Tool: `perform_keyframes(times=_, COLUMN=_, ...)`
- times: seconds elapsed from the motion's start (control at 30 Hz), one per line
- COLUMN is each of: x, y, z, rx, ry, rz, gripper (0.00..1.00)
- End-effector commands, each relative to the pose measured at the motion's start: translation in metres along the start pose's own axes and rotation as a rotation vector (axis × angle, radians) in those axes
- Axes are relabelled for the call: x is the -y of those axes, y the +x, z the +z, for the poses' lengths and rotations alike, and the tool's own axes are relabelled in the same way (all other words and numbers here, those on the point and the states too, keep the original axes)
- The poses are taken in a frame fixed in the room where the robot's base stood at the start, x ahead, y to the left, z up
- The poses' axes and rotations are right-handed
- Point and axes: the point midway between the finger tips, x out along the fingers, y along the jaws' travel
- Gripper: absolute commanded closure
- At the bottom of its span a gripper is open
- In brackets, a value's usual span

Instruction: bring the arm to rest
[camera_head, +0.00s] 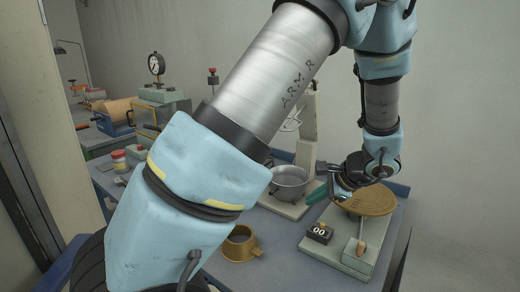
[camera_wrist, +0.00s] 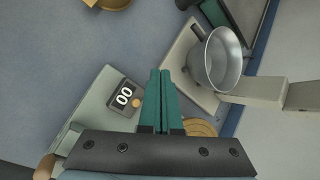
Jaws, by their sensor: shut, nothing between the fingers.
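My gripper (camera_head: 316,196) has green fingers and is shut and empty. It hangs over the bench between a metal bowl on a mixer and a device with a round brown plate. In the wrist view my gripper (camera_wrist: 160,73) shows its two fingers side by side, touching, with the bench below. My arm stretches across the head view from the lower left, up and over to the right, then down to the gripper. It hides part of the bench's middle.
The mixer bowl (camera_head: 290,181) stands just left of my gripper. The brown round plate (camera_head: 370,201) and a small "00" display (camera_head: 319,233) are right and below. A brass-coloured mug (camera_head: 240,246) stands nearer the front. The blue-grey bench (camera_head: 283,262) has bare room between mug and display.

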Motion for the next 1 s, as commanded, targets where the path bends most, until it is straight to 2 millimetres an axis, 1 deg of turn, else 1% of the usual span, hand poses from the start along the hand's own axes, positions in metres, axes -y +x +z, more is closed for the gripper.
perform_keyframes(times=0.03, x=0.001, y=0.009, z=0.027, rx=0.004, ry=-0.085, rz=0.069, gripper=1.0)
perform_keyframes(times=0.07, x=-0.002, y=0.013, z=0.041, rx=0.001, ry=-0.139, rz=0.115, gripper=1.0)
perform_keyframes(times=0.1, x=-0.005, y=0.019, z=0.061, rx=-0.002, ry=-0.215, rz=0.176, gripper=1.0)
perform_keyframes(times=0.17, x=-0.012, y=0.025, z=0.088, rx=-0.009, ry=-0.339, rz=0.264, gripper=1.0)
perform_keyframes(times=0.2, x=-0.018, y=0.028, z=0.105, rx=-0.014, ry=-0.421, rz=0.319, gripper=1.0)
perform_keyframes(times=0.27, x=-0.025, y=0.03, z=0.129, rx=-0.025, ry=-0.546, rz=0.392, gripper=1.0)
perform_keyframes(times=0.3, x=-0.03, y=0.031, z=0.144, rx=-0.033, ry=-0.632, rz=0.436, gripper=1.0)
perform_keyframes(times=0.4, x=-0.043, y=0.031, z=0.178, rx=-0.053, ry=-0.855, rz=0.532, gripper=1.0)
perform_keyframes(times=0.5, x=-0.054, y=0.029, z=0.207, rx=-0.071, ry=-1.074, rz=0.6, gripper=1.0)
perform_keyframes(times=0.6, x=-0.062, y=0.027, z=0.229, rx=-0.085, ry=-1.261, rz=0.64, gripper=1.0)
perform_keyframes(times=0.7, x=-0.068, y=0.026, z=0.244, rx=-0.094, ry=-1.399, rz=0.659, gripper=1.0)
perform_keyframes(times=0.83, x=-0.071, y=0.025, z=0.254, rx=-0.099, ry=-1.494, rz=0.667, gripper=1.0)
perform_keyframes(times=1.0, x=-0.072, y=0.024, z=0.255, rx=-0.101, ry=-1.514, rz=0.669, gripper=1.0)
